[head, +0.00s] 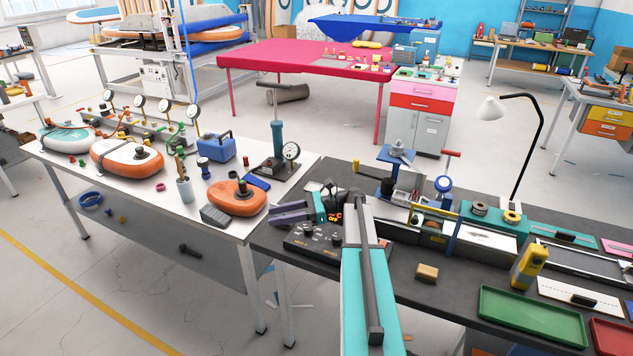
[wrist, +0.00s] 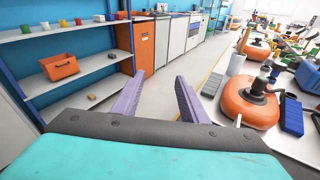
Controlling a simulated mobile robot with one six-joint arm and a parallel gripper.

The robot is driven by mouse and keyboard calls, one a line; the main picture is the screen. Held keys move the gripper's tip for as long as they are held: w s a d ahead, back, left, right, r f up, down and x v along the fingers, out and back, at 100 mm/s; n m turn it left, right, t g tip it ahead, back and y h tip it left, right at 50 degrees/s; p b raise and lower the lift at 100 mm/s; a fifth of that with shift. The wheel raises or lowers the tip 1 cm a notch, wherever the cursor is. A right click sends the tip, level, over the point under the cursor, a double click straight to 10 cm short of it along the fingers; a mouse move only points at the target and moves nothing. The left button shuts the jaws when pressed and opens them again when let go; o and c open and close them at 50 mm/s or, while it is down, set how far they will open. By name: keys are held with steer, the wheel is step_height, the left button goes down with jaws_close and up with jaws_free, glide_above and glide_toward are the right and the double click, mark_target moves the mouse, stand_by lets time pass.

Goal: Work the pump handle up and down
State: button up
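The hand pump (head: 278,139) stands upright on the white table, with a teal cylinder, a dark base and a round gauge. Its dark T-shaped handle (head: 275,86) sits on top of a thin rod that shows above the cylinder. I cannot make out the pump in the wrist view. My gripper (head: 275,214) has purple fingers and is nearer to me than the pump, apart from it, over the dark bench's left end. In the wrist view the fingers (wrist: 160,80) are spread with nothing between them.
An orange inflatable board piece (head: 232,200), a blue toolbox (head: 217,148) and a cup of tools (head: 184,190) share the white table (head: 140,205). A dark control box (head: 325,240) lies below my gripper. A blue vise-like device (head: 395,170) stands to the right.

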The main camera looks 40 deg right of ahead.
steer(key=s+a+f+n+g+b, duration=0.1)
steer(key=s+a+f+g, duration=0.1)
steer(key=a+f, duration=0.75)
steer(key=s+a+f+n+g+b, duration=0.1)
steer(key=s+a+f+n+g, duration=0.15)
steer(key=a+f, duration=0.65)
steer(key=s+a+f+n+g+h+b, duration=0.25)
steer(key=s+a+f+g, duration=0.25)
steer(key=s+a+f, duration=0.65)
steer(key=s+a+f+n+g+h+b, duration=0.1)
steer(key=s+a+f+n+g+h, duration=0.2)
steer(key=s+f, duration=0.5)
steer(key=s+a+f+n+g+h+b, duration=0.1)
steer(key=s+f+n+h, duration=0.2)
steer(key=s+f+n, duration=0.45)
steer(key=s+d+f+n+h, duration=0.3)
steer(key=s+d+n+h, duration=0.3)
steer(key=s+d+n, duration=0.2)
steer(key=shift+s+d+n, duration=0.3)
steer(key=shift+d+n, duration=0.05)
steer(key=shift+d, duration=0.35)
steer(key=shift+f, duration=0.1)
